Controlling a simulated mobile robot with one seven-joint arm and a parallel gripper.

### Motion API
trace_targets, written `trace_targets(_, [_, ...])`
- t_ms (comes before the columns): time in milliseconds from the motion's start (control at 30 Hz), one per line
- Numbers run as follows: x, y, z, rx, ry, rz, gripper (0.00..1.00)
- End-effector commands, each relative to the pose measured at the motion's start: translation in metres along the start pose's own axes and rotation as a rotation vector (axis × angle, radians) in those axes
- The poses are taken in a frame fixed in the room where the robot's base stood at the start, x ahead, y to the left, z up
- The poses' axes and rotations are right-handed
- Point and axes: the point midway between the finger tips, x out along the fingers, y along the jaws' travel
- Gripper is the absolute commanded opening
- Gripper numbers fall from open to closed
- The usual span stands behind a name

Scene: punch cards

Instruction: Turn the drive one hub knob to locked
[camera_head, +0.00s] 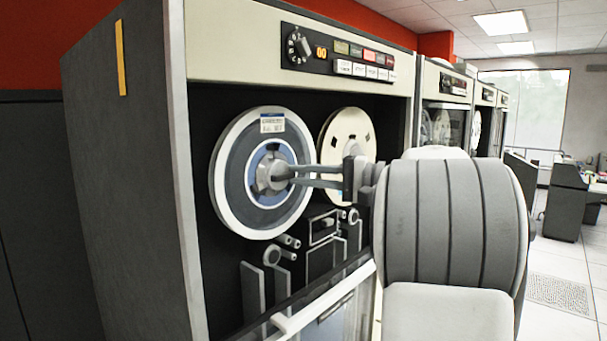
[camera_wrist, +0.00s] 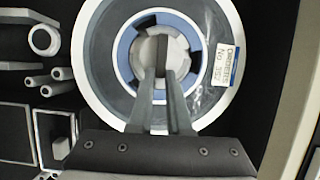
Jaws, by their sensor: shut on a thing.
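The hub knob (camera_head: 268,175) is grey and sits at the centre of the left tape reel (camera_head: 231,170) on the nearest drive. In the wrist view the knob (camera_wrist: 177,48) has a raised bar across its middle. My gripper (camera_head: 283,176) reaches in from the right, with its fingers closed around that bar. In the wrist view my gripper (camera_wrist: 161,75) covers the lower part of the knob. The reel has a blue inner ring and a white rim, and its paper label (camera_head: 272,122) is at the top. I cannot tell from any marking whether the knob is locked.
A second, cream reel (camera_head: 346,138) sits just right, partly behind my gripper. A control panel (camera_head: 340,55) with a dial and buttons is above. Rollers and guides (camera_head: 287,241) lie below the reels. An open glass door with a pale rail (camera_head: 325,300) stands low in front.

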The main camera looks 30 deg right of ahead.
Motion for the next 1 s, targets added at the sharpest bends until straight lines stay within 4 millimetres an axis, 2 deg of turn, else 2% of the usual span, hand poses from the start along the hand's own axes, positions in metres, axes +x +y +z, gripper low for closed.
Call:
trace_targets(533, [-0.0002, 0.0004, -0.0003, 0.022, 0.001, -0.01, 0.0])
trace_targets(567, [-0.0002, 0.0004, -0.0002, 0.022, 0.001, -0.01, 0.2])
trace_targets(700, [-0.0001, 0.0005, -0.0001, 0.022, 0.001, -0.01, 0.45])
trace_targets(1000, [-0.0007, 0.0008, -0.0001, 0.022, 0.001, -0.009, 0.46])
